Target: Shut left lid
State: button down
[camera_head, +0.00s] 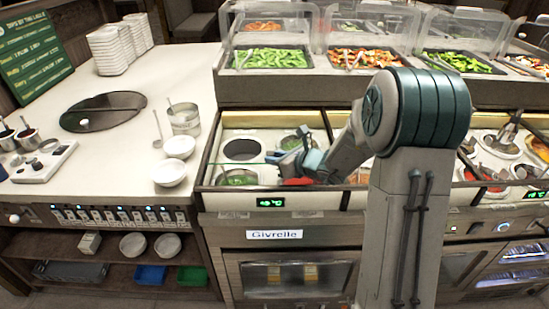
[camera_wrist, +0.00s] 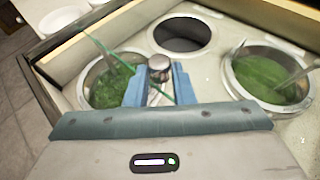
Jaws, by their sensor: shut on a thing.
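My gripper (camera_head: 283,157) reaches into the left end of the sauce counter. In the wrist view its blue fingers (camera_wrist: 160,84) are shut on a round metal knob (camera_wrist: 159,66). A thin green line, which looks like the edge of a clear lid (camera_wrist: 104,48), slants past the knob; the rest of the lid is hard to make out. Below the fingers at left is a well of green sauce (camera_wrist: 110,88), partly hidden by them. This front left well also shows in the head view (camera_head: 237,178). Whether its opening is covered cannot be told.
A dark round well (camera_head: 242,149) lies behind, and another green well (camera_wrist: 264,80) with a handle in it lies to the right. White bowls (camera_head: 170,173) stand on the counter at left. Clear guards (camera_head: 273,22) cover food trays behind.

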jog(key=shift+d, duration=0.1)
jog(key=c, duration=1.5)
grip_release()
jog(key=v, duration=1.4)
